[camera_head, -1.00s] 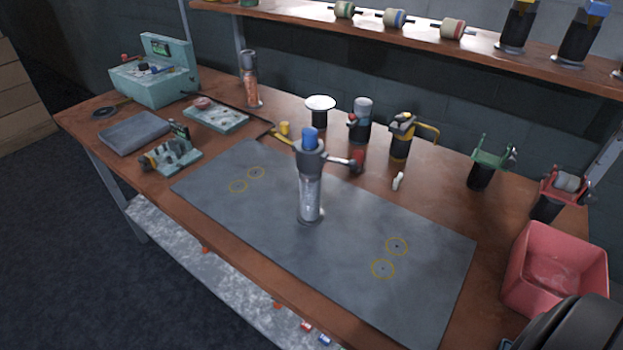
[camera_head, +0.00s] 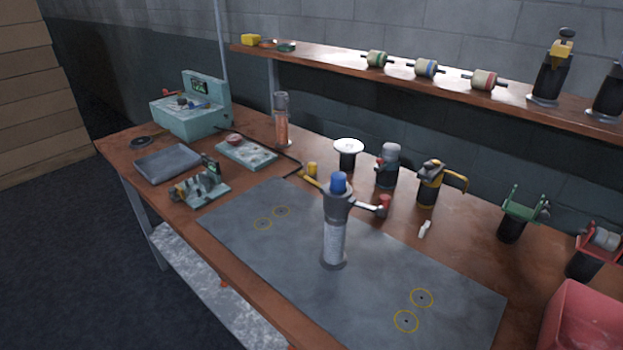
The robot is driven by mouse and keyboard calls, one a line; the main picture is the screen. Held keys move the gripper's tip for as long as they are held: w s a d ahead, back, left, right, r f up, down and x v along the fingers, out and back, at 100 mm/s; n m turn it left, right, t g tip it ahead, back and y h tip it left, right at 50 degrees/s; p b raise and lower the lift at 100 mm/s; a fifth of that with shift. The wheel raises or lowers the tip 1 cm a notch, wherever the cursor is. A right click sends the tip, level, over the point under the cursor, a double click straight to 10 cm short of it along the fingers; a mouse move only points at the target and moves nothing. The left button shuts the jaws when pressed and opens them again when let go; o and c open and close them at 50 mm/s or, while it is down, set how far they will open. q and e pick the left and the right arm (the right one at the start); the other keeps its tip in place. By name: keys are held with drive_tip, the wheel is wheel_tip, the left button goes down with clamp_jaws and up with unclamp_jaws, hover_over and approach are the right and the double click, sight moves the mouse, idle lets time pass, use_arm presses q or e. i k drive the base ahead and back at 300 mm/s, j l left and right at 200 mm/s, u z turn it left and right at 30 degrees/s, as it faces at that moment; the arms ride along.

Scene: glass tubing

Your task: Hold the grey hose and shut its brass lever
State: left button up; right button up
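I cannot make out a grey hose or a brass lever for certain. A clear upright cylinder with a grey head and blue cap (camera_head: 335,225) stands on the grey mat (camera_head: 270,275) in the middle of the bench. A pale side arm sticks out right from its head, towards a small red piece (camera_head: 384,205). A short yellow bar (camera_head: 312,184) shows to the left of the head, partly hidden by it. Neither of my grippers is in view, and nothing touches the cylinder.
Teal devices (camera_head: 190,112) and a grey tray (camera_head: 167,163) fill the bench's left. A black-and-yellow tool (camera_head: 430,184), a green-topped holder (camera_head: 515,220) and a red bin (camera_head: 585,320) stand right. A shelf (camera_head: 400,87) with spools runs behind.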

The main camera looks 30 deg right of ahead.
sight(302, 174)
drive_tip(key=i+j+z, duration=0.15)
drive_tip(key=z, duration=0.3)
drive_tip(key=i+j+z, duration=0.1)
drive_tip(key=j+z, duration=0.15)
drive_tip(key=z, duration=0.15)
drive_tip(key=i+j+z, duration=0.1)
drive_tip(key=j+z, duration=0.15)
drive_tip(key=z, duration=0.2)
